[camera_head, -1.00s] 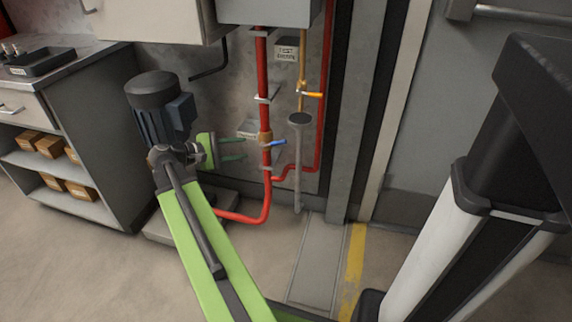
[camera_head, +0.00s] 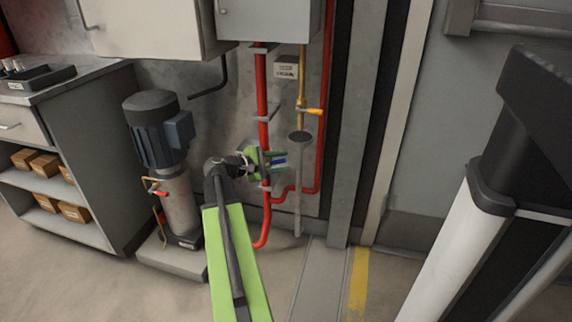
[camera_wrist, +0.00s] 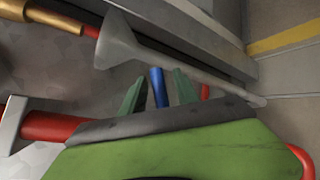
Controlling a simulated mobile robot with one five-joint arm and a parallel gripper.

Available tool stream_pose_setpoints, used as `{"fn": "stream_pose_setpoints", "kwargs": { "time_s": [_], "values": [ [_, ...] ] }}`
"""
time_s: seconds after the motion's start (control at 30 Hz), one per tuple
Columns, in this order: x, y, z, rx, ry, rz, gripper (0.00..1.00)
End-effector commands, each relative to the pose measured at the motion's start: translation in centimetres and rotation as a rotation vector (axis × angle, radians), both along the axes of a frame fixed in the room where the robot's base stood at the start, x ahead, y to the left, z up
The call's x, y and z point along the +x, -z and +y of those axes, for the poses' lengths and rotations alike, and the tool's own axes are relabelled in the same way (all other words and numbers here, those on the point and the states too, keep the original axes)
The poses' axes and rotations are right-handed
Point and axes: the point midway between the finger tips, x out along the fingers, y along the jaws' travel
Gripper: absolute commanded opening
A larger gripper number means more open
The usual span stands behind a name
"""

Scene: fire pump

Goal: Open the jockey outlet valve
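A blue lever handle (camera_head: 281,162) sits at the valve on the red vertical pipe (camera_head: 262,100). My gripper (camera_head: 280,160) is at that handle, its green fingers pointing right. In the wrist view the blue handle (camera_wrist: 158,88) shows between my two dark green fingers (camera_wrist: 159,92), which stand apart with a gap on each side of it. The valve body is mostly hidden behind my gripper. I cannot tell whether a finger touches the handle.
A dark pump motor (camera_head: 155,130) with a small red-handled valve (camera_head: 160,193) is to the left. A grey cabinet (camera_head: 265,20) hangs overhead.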

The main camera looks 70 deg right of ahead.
Motion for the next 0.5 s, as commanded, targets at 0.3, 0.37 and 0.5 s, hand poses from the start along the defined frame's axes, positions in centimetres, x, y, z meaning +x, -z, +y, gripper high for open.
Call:
{"fn": "stream_pose_setpoints", "kwargs": {
  "time_s": [0.3, 0.37, 0.5],
  "values": [
    [-1.10, 0.43, -1.40, 0.000, -0.001, -0.001, 0.37],
    [-1.08, 0.43, -1.38, 0.000, -0.001, -0.001, 0.37],
    [-1.05, 0.42, -1.36, 0.000, -0.001, -0.001, 0.29]
  ]
}}
